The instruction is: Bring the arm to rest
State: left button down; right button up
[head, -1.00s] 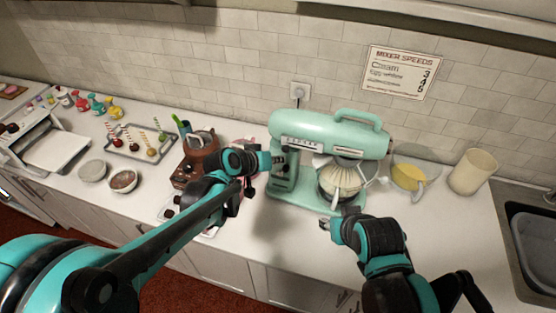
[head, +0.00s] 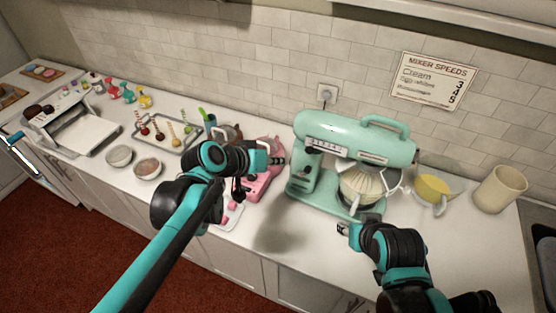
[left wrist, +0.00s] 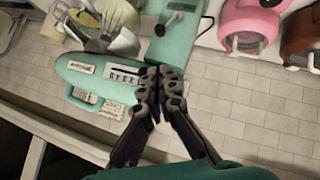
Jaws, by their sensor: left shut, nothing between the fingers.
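My left gripper (head: 276,160) hangs in the air in front of the counter, its fingertips just left of the mint-green stand mixer (head: 345,138) in the picture. In the left wrist view the left gripper (left wrist: 160,76) has its fingers together with nothing between them, and the mixer (left wrist: 95,78) appears upside down behind them. My right gripper (head: 343,229) is low in front of the mixer, near the counter's front edge; its fingers are too small to tell whether they are open.
A pink appliance (head: 264,183) stands left of the mixer, partly behind my left arm. A bowl with yellow contents (head: 433,188) and a beige canister (head: 500,188) stand to the right. A tray of cake pops (head: 178,132) is farther left. Bare counter lies before the mixer.

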dwell(0.5)
pick_arm(q)
jog(key=s+a+f+n+y+b, duration=0.2)
jog(key=s+a+f+y+b, duration=0.5)
jog(key=s+a+f, duration=0.8)
notch_tip(320, 180, down, 2)
jog(key=a+b, duration=0.1)
jog(key=b, duration=0.2)
jog(key=shift+a, duration=0.4)
jog(key=shift+s, duration=0.1)
jog(key=shift+f, duration=0.1)
